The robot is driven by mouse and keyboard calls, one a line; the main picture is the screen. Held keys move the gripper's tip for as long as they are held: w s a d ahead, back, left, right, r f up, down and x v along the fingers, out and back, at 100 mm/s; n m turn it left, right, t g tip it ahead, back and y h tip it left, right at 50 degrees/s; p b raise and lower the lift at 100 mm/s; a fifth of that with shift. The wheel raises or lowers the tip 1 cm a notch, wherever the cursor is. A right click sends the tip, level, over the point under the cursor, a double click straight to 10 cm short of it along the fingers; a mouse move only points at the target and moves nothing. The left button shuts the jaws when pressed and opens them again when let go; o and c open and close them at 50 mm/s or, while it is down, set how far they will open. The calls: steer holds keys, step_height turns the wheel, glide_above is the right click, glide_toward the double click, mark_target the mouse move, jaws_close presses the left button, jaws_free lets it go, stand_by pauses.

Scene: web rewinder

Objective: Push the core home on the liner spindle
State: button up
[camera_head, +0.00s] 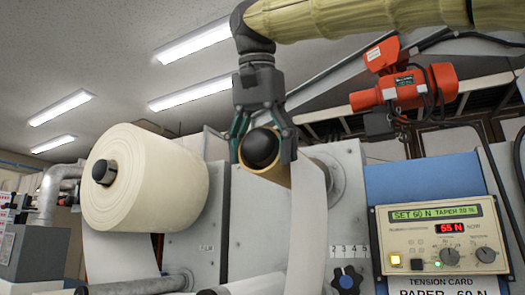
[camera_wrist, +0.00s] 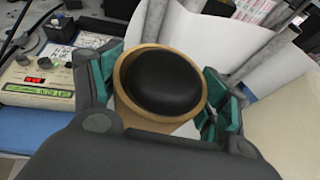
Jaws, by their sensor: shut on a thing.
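A tan cardboard core (camera_head: 281,172) sits around the liner spindle, whose black rounded end (camera_head: 260,148) shows inside the core's open mouth. My gripper (camera_head: 264,130) reaches down from above, its fingers on either side of the core and shut on it. In the wrist view the core's rim (camera_wrist: 124,87) rings the black spindle end (camera_wrist: 163,84), with teal finger pads against its sides. The spindle end stands about level with or a little proud of the rim. The core's far end is hidden.
A large cream paper roll (camera_head: 155,178) on its own spindle stands to the left. A white web (camera_head: 308,225) hangs below the core. A tension control box (camera_head: 440,240) reading 55 N is at right, below an orange hoist (camera_head: 405,88).

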steer(key=shift+w+d, duration=0.3)
steer(key=shift+w, duration=0.35)
steer(key=shift+w+d, duration=0.25)
steer(key=shift+w, duration=0.35)
steer(key=o, duration=1.2)
steer(key=shift+w, duration=0.15)
steer(key=shift+s+r, duration=0.15)
steer(key=shift+s, duration=0.05)
steer(key=shift+v, duration=3.5)
steer(key=shift+r, duration=0.1)
